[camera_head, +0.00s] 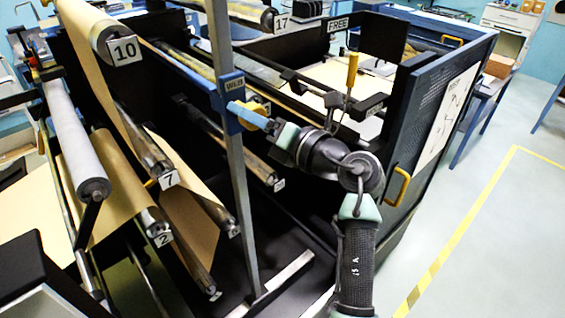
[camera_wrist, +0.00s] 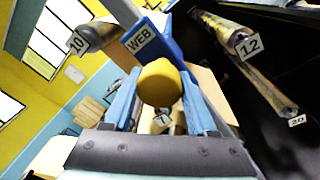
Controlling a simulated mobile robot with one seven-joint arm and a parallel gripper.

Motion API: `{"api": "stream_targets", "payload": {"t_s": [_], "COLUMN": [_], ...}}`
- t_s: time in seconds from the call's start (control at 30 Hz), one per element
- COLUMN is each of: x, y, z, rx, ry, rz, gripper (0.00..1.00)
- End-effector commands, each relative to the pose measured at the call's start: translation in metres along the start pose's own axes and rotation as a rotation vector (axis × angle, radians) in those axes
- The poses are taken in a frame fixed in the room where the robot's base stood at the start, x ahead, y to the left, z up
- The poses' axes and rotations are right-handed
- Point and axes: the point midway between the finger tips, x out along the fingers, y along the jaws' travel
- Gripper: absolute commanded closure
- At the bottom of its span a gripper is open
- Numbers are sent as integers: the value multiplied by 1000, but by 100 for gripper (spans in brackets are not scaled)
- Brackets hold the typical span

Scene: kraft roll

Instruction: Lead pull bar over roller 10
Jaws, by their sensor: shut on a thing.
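My gripper (camera_head: 256,117) is shut on a yellow knob (camera_wrist: 160,84); its light-blue fingers lie on both sides of it in the wrist view. Behind the knob is a blue block marked WEB (camera_head: 232,85), on a long grey bar (camera_head: 238,160) that stands nearly upright in the head view. I take this to be the pull bar. Roller 10 (camera_head: 101,36), with its number tag (camera_head: 124,51), is at the upper left, left of the WEB block and apart from it. The tag also shows at the left of the wrist view (camera_wrist: 79,41). Where the bar meets other parts is unclear.
Brown paper (camera_head: 88,45) runs down beside roller 10. Roller 7 (camera_head: 145,150) and roller 2 (camera_head: 153,222) are lower left. Roller 12 (camera_wrist: 225,30) is right of the knob in the wrist view. A blue panel (camera_head: 440,110) stands right; open floor lies beyond it.

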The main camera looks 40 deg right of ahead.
Motion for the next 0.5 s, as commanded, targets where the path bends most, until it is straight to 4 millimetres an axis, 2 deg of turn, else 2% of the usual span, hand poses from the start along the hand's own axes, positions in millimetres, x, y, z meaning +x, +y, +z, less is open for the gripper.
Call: {"api": "stream_targets", "payload": {"t_s": [0.03, 0.5], "x": [-1, -5], "y": [-14, -88], "z": [-6, -26], "rx": [3, 3], "ry": [0, 1], "rz": [-4, -4], "gripper": [100, 100]}}
